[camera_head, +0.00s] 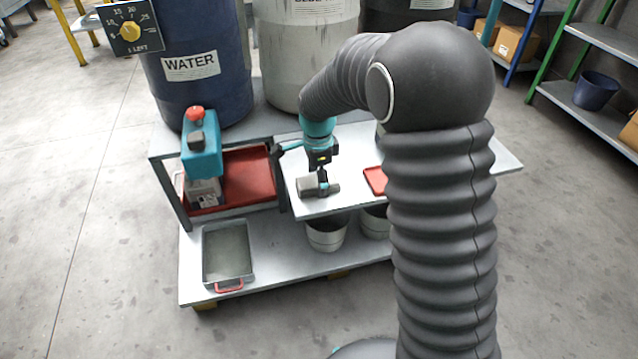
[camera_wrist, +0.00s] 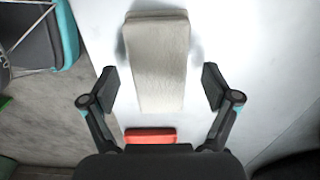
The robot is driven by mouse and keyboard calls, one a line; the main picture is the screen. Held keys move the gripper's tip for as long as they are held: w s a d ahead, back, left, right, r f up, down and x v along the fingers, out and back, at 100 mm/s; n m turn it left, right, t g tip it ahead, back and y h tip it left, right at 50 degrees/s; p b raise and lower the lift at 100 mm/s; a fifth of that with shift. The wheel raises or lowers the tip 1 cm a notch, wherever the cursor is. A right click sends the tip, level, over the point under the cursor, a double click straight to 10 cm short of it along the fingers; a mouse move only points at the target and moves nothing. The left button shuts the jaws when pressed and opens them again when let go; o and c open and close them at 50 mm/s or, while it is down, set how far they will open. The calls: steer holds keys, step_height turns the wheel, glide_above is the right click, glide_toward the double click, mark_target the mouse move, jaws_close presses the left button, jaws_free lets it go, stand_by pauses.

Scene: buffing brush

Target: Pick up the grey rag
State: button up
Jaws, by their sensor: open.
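The grey rag (camera_wrist: 158,62) shows in the wrist view as a pale, folded, long pad lying on a light surface. My gripper (camera_wrist: 159,87) is open, with one finger on each side of the rag and a gap between each finger and its edges. In the head view, a grey folded piece that looks like the rag (camera_head: 309,187) lies on the grey shelf (camera_head: 345,204), right under my gripper (camera_head: 322,182). My gripper hides part of it there, and I cannot tell its exact height above the rag.
A red block-like thing (camera_wrist: 150,135) lies near the rag's lower end in the wrist view. A red tray (camera_head: 375,180) is right of my gripper on the shelf. A blue WATER barrel (camera_head: 195,85) and a teal device (camera_head: 203,160) stand left. Buckets (camera_head: 327,233) sit below.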

steer(key=shift+f, duration=0.1)
steer(key=c, duration=1.4)
steer(key=shift+o, duration=0.2)
steer(key=shift+r, duration=0.5)
step_height(320, 180, up, 4)
steer(key=shift+d+f, duration=0.15)
steer(key=shift+f, duration=0.1)
steer(key=s+d+r, duration=0.3)
steer(key=d+r, duration=0.3)
steer(key=d, duration=0.5)
steer(key=shift+r, duration=0.25)
